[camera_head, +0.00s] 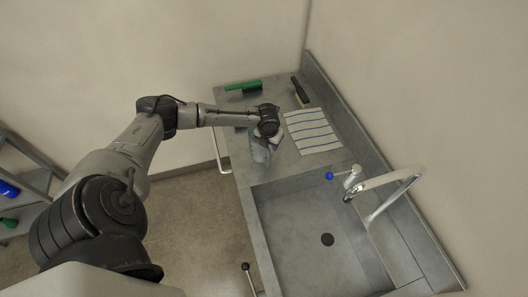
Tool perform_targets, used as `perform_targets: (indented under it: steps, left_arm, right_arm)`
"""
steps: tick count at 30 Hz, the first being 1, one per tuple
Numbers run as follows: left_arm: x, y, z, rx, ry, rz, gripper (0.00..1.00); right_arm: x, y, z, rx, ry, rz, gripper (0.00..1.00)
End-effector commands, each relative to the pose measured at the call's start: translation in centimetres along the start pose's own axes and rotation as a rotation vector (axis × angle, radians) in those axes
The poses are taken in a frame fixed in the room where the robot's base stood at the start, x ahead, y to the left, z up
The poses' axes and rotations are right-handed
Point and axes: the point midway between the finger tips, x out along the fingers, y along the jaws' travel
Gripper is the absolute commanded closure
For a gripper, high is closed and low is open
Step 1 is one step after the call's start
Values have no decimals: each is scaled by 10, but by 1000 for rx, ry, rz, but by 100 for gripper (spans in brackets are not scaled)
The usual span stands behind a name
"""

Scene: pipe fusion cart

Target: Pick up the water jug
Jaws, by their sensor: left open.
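My left gripper (263,150) points down over the counter's front edge, left of the striped cloth. It is small and partly hidden by its own wrist; it is open. A pale blue-grey shape shows at the gripper, and I cannot tell whether part of it is the water jug. No water jug can be clearly made out elsewhere in the head view. My right gripper is not in view.
The grey counter (228,101) holds a green brush (243,86), a dark brush (300,91) and a striped cloth (312,131). A sink (300,220) with a curved faucet (385,185) lies nearer. A shelf (35,150) stands far left.

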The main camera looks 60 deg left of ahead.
Motion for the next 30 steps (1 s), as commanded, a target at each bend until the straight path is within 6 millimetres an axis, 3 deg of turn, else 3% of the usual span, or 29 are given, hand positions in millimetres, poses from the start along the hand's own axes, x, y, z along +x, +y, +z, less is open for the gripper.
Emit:
perform_targets:
  steps: [2, 16, 30]
  left_arm:
    - [0, 0, 0, 0, 0, 0, 55]
    - [0, 0, 0, 0, 0, -1, 99]
    - [0, 0, -1, 0, 1, -1, 100]
  right_arm:
    - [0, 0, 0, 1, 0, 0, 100]
    - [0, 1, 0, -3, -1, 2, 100]
    - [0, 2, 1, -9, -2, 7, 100]
